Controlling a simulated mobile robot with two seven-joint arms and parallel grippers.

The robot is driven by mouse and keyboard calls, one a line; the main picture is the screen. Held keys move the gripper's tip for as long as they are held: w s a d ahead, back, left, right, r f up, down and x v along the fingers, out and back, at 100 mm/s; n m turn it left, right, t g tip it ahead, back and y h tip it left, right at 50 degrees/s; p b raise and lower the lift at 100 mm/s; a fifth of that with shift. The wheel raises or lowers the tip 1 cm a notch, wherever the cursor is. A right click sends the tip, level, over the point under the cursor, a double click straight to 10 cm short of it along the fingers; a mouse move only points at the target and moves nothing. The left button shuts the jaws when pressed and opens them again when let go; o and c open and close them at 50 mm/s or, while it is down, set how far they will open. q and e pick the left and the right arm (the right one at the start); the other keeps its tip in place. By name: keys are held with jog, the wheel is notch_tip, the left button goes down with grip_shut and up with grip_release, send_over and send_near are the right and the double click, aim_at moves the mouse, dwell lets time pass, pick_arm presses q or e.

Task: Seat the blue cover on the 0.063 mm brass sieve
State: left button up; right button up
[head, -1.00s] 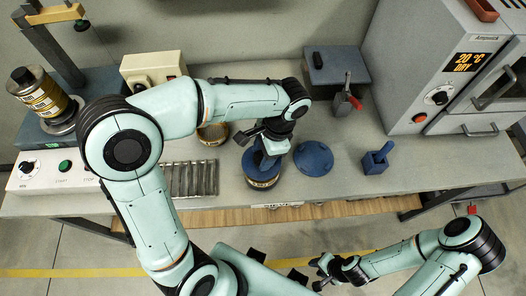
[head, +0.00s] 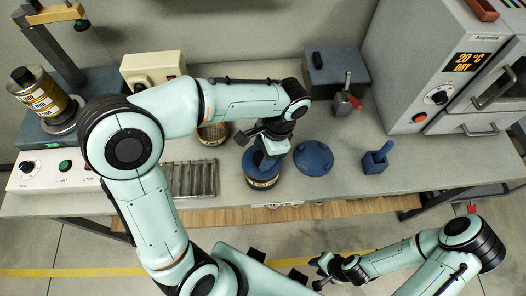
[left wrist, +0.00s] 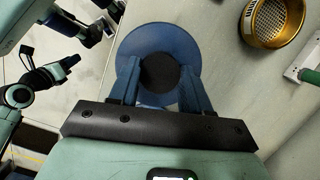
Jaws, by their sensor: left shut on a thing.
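My right gripper (head: 322,270) hangs in front of the bench, away from the sieve.
Another blue disc (head: 313,157) lies just right of the sieve. An open brass sieve (head: 213,134) stands behind left and shows in the left wrist view (left wrist: 272,22). A metal rack (head: 190,179) is left, a blue block-like holder (head: 376,163) right, an oven (head: 440,70) far right.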

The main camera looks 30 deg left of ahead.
pick_arm(q)
jog(key=shift+f+b, duration=0.45)
jog(key=shift+f, duration=0.45)
pick_arm(e)
jog(key=shift+s+f, duration=0.45)
jog(key=shift+f, duration=0.15)
pick_arm(q)
jog(key=o, duration=1.2)
jog(key=shift+o, duration=0.2)
jog(key=p+v, duration=0.2)
jog(key=v, duration=1.1)
jog(key=shift+d+r, duration=0.15)
jog(key=shift+d, duration=0.05)
pick_arm(e)
jog(key=w+r, duration=0.2)
jog(key=r, duration=0.1)
jog(key=shift+w+r, duration=0.1)
jog(key=shift+w, duration=0.2)
jog(key=shift+s, duration=0.1)
